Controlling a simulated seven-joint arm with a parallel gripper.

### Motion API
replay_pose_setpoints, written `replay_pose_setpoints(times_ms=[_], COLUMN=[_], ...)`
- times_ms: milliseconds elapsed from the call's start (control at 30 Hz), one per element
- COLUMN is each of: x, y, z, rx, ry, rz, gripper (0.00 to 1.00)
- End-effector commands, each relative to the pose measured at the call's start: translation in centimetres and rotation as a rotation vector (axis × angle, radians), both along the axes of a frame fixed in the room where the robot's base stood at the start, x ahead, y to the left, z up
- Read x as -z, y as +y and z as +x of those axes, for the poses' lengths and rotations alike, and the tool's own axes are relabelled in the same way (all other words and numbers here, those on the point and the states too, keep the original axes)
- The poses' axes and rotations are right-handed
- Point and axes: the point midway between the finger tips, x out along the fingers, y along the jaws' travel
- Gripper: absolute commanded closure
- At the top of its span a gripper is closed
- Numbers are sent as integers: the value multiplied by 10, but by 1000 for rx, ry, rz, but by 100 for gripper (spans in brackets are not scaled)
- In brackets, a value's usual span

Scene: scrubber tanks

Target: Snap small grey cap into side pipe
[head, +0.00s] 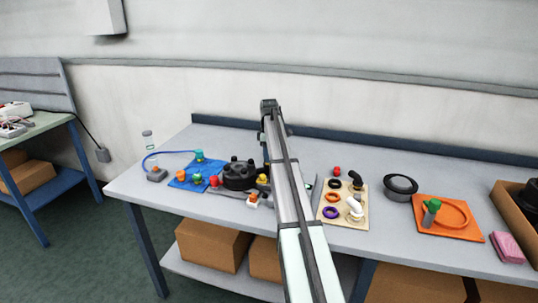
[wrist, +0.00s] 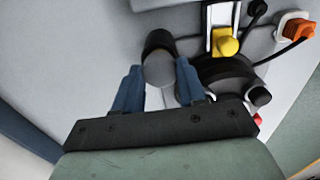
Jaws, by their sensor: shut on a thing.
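My gripper (wrist: 157,82) shows in the wrist view with its two blue fingers on either side of a short dark cylinder with a flat grey end (wrist: 159,68). It is shut on this piece, which looks like the small grey cap. A black round tank body (wrist: 232,74) lies just right of the fingers, partly hidden by the right finger. The tank (head: 240,176) also shows in the head view, left of my arm. My arm hides the gripper and cap in the head view. I cannot make out the side pipe for certain.
A yellow knob (wrist: 226,45) and an orange-and-white connector (wrist: 297,29) are near the tank. A blue mat (head: 187,180) with small fittings lies to the left. A cream board with rings (head: 328,191), an orange tray (head: 425,226) and a cardboard box (head: 507,208) are to the right.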

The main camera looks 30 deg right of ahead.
Motion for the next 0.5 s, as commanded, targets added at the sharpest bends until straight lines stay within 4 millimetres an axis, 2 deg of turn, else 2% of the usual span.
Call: replay_pose_setpoints(times_ms=[500], x=[6], y=[0], z=[0], rx=[0], ry=[0], rz=[0], gripper=[96])
